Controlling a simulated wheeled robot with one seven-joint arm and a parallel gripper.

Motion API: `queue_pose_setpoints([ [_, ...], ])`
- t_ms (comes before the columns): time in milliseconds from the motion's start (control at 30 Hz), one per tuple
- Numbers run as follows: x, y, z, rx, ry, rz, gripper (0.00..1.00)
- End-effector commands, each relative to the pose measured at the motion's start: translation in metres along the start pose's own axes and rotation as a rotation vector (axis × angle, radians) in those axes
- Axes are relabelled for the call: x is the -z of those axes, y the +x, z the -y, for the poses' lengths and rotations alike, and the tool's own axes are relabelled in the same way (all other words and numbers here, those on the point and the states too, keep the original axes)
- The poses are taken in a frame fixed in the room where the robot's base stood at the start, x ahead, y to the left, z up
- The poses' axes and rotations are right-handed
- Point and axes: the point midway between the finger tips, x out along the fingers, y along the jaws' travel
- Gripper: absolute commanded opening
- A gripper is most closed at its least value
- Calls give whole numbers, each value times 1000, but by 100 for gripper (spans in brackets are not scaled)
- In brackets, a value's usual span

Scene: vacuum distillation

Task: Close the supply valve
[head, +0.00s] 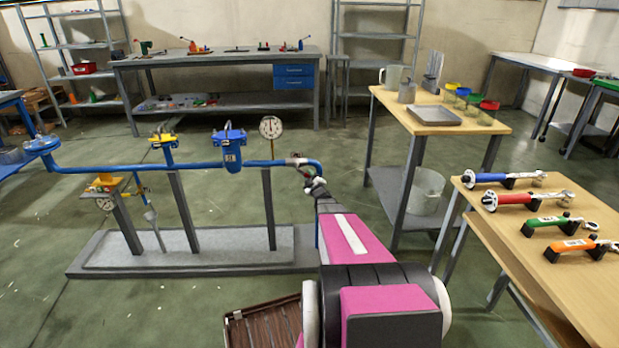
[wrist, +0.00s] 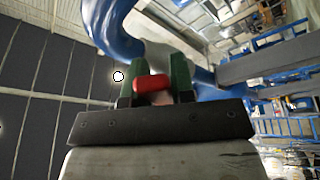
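A blue pipe (head: 200,167) runs along a row of posts on a grey base, and its right end bends down beside my gripper (head: 312,185). In the wrist view my gripper (wrist: 157,80) has two green fingers standing apart. A short red handle (wrist: 152,83) lies across the gap between them, overlapping the left finger and reaching the right one. I cannot tell whether the fingers press on it. The blue pipe bend (wrist: 112,30) is close above the left finger. In the head view, the handle is too small and too covered by my arm to make out.
A round gauge (head: 270,128) stands on the pipe left of my gripper. Yellow valve parts (head: 162,140) and a blue filter body (head: 231,150) are farther left. A wooden table (head: 560,270) with several wrenches is at the right. A wooden-topped bench (head: 395,100) stands behind.

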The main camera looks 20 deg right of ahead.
Motion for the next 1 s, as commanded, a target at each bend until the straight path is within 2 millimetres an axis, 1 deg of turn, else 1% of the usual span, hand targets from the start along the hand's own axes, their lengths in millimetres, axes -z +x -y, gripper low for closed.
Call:
queue_pose_setpoints([
  [267, 0, 0, 4, -13, 32, -1, 0],
  [467, 1, 0, 13, -52, 129, -1, 0],
  [1000, 13, 5, 45, -235, 570, -1, 0],
])
